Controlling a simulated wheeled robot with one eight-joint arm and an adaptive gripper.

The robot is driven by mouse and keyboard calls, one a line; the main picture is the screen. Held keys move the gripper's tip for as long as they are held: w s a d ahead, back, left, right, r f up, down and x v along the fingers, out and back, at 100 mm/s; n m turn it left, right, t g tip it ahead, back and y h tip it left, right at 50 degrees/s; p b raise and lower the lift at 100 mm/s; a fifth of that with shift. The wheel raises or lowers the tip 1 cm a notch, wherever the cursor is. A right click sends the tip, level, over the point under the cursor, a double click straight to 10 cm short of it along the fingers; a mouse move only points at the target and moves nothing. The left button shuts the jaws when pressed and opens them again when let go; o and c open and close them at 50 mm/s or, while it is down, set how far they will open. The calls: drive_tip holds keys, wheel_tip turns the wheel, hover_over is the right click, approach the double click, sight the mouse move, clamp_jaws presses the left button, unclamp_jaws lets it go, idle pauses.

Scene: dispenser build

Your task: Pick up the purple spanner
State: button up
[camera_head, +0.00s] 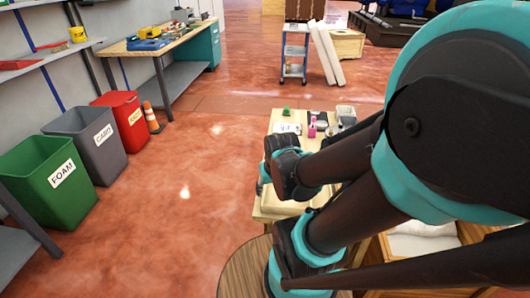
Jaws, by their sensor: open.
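I cannot make out a purple spanner in the head view. A small light wooden table (290,208) stands at the centre, partly hidden by my arm. On it are a pink-purple bottle-like item (312,127), a green item (286,112), a white card (288,128) and a pale basket (345,112). The items are too small to tell more. My folded arm fills the right side and reaches in front of the table. No gripper fingers can be made out.
Green (48,182), grey (92,145) and red (125,118) bins line the left wall, with an orange cone (151,117). A workbench (178,40) with tools stands behind. A trolley (294,52) is at the back. A round wooden top (243,275) is in front. Red floor between is clear.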

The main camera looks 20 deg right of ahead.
drive_tip(key=shift+w+a+r, duration=0.1)
drive_tip(key=shift+w+a, duration=0.2)
drive_tip(key=shift+w, duration=0.2)
drive_tip(key=shift+w+d+r, duration=0.2)
drive_tip(key=w+d+r+m+g, duration=0.15)
drive_tip(key=w+d+r, duration=0.25)
drive_tip(key=w, duration=0.4)
drive_tip(key=w+d+r+m+g, duration=0.1)
drive_tip(key=w+d+r+m, duration=0.15)
drive_tip(key=w, duration=0.55)
drive_tip(key=w+d+r+m+g, duration=0.1)
drive_tip(key=w+d+r+g, duration=0.1)
drive_tip(key=w+d+r, duration=0.45)
drive_tip(key=f, duration=0.4)
drive_tip(key=w+a+f, duration=0.1)
drive_tip(key=f, duration=0.4)
drive_tip(key=a+f, duration=0.1)
drive_tip(key=f, duration=0.4)
drive_tip(key=shift+w, duration=0.2)
drive_tip(key=shift+s+a+f, duration=0.1)
drive_tip(key=shift+f, duration=1.25)
drive_tip(key=shift+s+a+f, duration=0.1)
drive_tip(key=shift+f, duration=1.25)
clamp_jaws()
